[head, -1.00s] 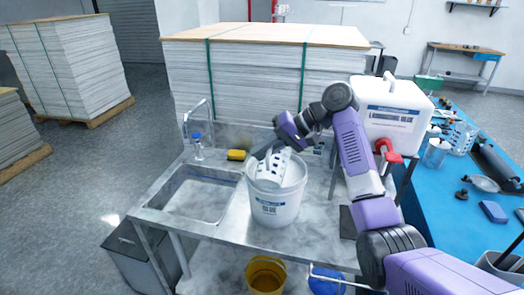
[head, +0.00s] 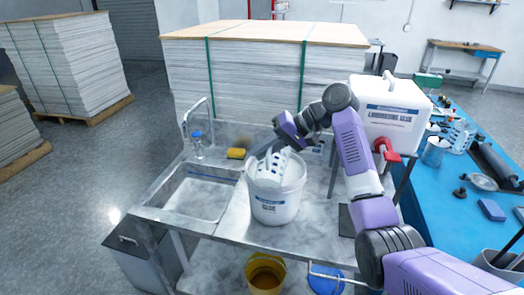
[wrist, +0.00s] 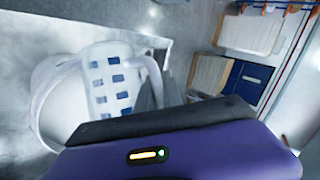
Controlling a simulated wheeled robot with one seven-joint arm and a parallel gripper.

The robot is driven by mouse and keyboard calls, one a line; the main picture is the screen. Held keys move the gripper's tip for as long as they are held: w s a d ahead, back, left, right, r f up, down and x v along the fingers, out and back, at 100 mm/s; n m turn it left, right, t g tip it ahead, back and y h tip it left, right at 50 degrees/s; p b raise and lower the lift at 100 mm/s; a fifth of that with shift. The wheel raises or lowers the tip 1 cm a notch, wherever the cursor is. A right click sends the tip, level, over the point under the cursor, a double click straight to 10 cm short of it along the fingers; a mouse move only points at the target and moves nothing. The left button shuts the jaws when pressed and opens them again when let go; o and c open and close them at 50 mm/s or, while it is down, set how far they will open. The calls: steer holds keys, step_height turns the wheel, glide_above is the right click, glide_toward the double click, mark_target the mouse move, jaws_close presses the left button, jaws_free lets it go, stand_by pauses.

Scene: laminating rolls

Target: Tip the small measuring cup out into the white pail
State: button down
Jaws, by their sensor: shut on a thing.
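The white pail (head: 274,208) with a label stands on the grey metal counter, right of the sink. A white measuring cup with blue marks (head: 268,167) is tilted at the pail's mouth, its lower part inside the rim. My gripper (head: 268,150) is shut on the cup, above the back of the pail. In the wrist view the cup (wrist: 108,78) and its handle show beyond the dark jaw, with the pail (wrist: 48,85) around and behind it. The jaw tips are partly hidden. I cannot see whether anything flows from the cup.
A sink (head: 200,193) with a tap lies left of the pail, a yellow sponge (head: 236,153) behind. A large white glue container (head: 390,118) stands at right. A blue table (head: 465,220) holds tools and other vessels. A yellow bucket (head: 266,274) sits below.

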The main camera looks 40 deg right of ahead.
stand_by(0.4)
steer(key=shift+w+d+r+p, duration=0.2)
steer(key=shift+d+r+p, duration=0.05)
steer(key=shift+r+p, duration=0.25)
steer(key=shift+w+d+r+m+g+y, duration=0.25)
steer(key=shift+m+g+y, duration=0.15)
steer(key=shift+y, duration=0.2)
steer(key=shift+d, duration=0.1)
stand_by(0.6)
steer(key=shift+w+d+r+m+g+y, duration=0.3)
steer(key=shift+w+d+r+m+y, duration=0.1)
steer(key=shift+w+d+r+y, duration=0.2)
steer(key=shift+s, duration=0.1)
stand_by(1.0)
steer(key=shift+w+d+r+m+g+y+b, duration=0.35)
steer(key=shift+w+d+r+m+y, duration=0.2)
steer(key=shift+d, duration=0.1)
steer(key=shift+p, duration=0.35)
stand_by(3.1)
